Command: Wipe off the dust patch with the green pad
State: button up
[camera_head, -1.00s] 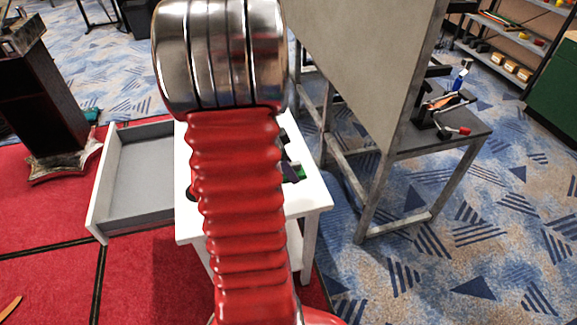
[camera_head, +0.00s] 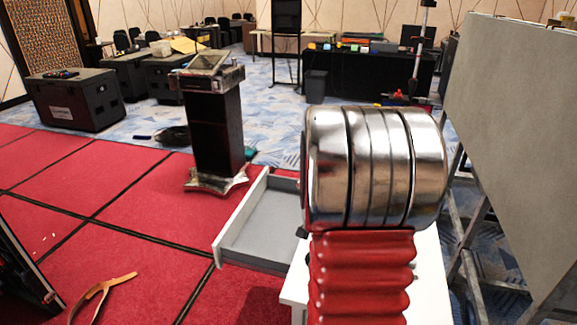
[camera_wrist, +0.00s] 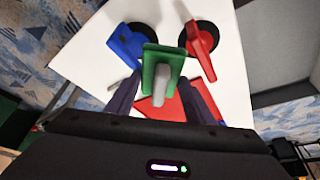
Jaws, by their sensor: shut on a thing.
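In the wrist view my gripper (camera_wrist: 163,100) is shut on the green pad (camera_wrist: 150,57), which has a grey grip between the dark fingers. The pad is over a white table top (camera_wrist: 90,66); I cannot tell whether it touches it. The white table also shows in the head view (camera_head: 428,280), partly behind my arm. My gripper and the green pad are hidden there. I cannot make out a dust patch in either view.
On the table are a blue item (camera_wrist: 125,45) and a red item (camera_wrist: 203,50), each by a black disc; more red shows below the green pad. An open drawer (camera_head: 262,225) juts out left. A black pedestal (camera_head: 212,130) and a grey panel (camera_head: 510,130) stand nearby.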

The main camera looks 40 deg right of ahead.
jog(key=w+a+r+n+t, duration=0.2)
jog(key=w+a+n, duration=0.4)
jog(key=w+a, duration=0.4)
jog(key=w+a+r+n+t+y, duration=0.1)
jog(key=w+a+n, duration=0.3)
jog(key=a, duration=0.6)
jog(key=w+a+r+n+t+y, duration=0.1)
jog(key=w+a+n, duration=0.4)
jog(key=a, duration=0.5)
jog(key=w+a+r+n+t+y, duration=0.1)
jog(key=w+a+r+n+y, duration=0.1)
jog(key=w+a+n, duration=0.3)
jog(key=w+a, duration=0.2)
jog(key=a, duration=0.2)
jog(key=shift+a+r, duration=0.15)
jog(key=shift+a, duration=0.25)
